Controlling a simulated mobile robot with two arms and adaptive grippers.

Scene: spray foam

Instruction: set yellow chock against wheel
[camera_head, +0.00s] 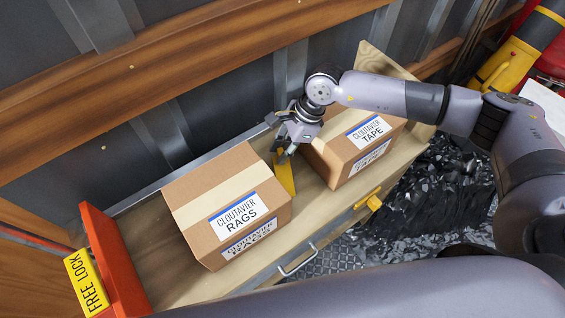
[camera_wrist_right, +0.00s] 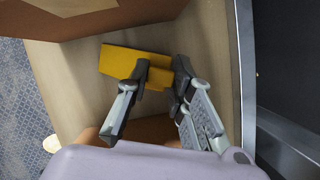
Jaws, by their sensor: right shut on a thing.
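The yellow chock (camera_head: 286,178) is on the wooden shelf (camera_head: 190,292), in the gap between two cardboard boxes. My right gripper (camera_head: 284,156) reaches down into this gap and is shut on the chock's upper end. In the right wrist view the chock (camera_wrist_right: 125,62) extends to the left from between the two fingertips (camera_wrist_right: 162,80). I cannot tell whether it touches the shelf. No wheel shows in either view. My left gripper is not in view.
The RAGS box (camera_head: 190,205) stands left of the chock, the TAPE box (camera_head: 338,150) right of it. A red-orange panel (camera_head: 112,258) closes the shelf's left end. A metal handle (camera_head: 298,262) and a yellow latch (camera_head: 372,201) are on the front. Crumpled black sheeting (camera_head: 440,190) lies right.

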